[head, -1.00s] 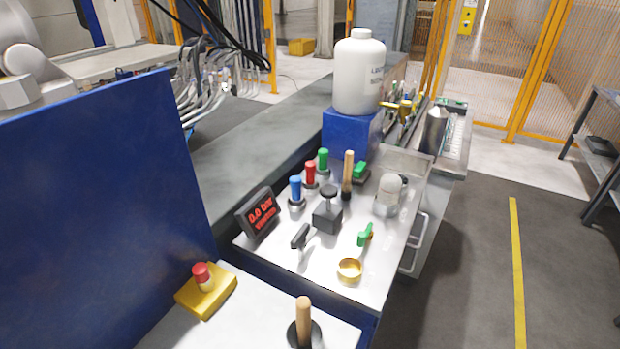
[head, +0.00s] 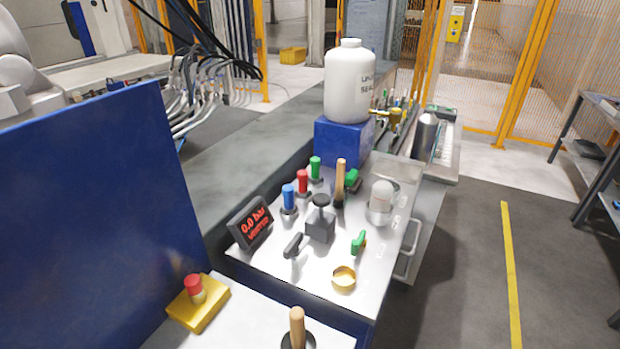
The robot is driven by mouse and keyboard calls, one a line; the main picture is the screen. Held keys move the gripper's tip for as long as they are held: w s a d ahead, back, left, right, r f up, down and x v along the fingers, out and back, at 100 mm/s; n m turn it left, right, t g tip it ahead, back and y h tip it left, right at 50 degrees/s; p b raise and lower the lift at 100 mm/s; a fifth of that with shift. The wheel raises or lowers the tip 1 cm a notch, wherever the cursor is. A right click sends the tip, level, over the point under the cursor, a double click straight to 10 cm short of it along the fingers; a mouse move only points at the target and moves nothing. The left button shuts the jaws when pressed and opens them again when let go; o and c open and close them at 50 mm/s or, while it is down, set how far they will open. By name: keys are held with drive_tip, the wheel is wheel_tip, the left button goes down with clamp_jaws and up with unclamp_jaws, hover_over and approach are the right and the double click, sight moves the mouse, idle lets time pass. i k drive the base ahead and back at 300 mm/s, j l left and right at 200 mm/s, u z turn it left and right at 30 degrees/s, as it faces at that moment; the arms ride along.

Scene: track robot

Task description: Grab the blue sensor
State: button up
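I take the blue one as the blue sensor. It stands just right of a tilted display (head: 250,222) with red digits reading 0.0 bar. My gripper is not in view.
A white bottle (head: 349,85) stands on a blue block (head: 343,138) behind the panel. A wooden handle (head: 340,180), a black-knobbed block (head: 320,225) and a brass ring (head: 343,279) share the panel. A blue upright sheet (head: 90,220) fills the left.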

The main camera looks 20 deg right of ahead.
sight(289, 208)
drive_tip(key=i+l, duration=0.15)
drive_tip(key=l, duration=0.25)
drive_tip(key=i+l, duration=0.15)
drive_tip(key=l, duration=0.2)
drive_tip(key=i+l, duration=0.1)
drive_tip(key=l, duration=0.3)
drive_tip(key=i+l, duration=0.15)
drive_tip(key=l, duration=0.25)
drive_tip(key=i+l+u, duration=0.1)
drive_tip(key=l, duration=0.25)
drive_tip(key=i+l, duration=0.2)
drive_tip(key=l, duration=0.2)
drive_tip(key=i+l, duration=0.1)
drive_tip(key=l, duration=0.3)
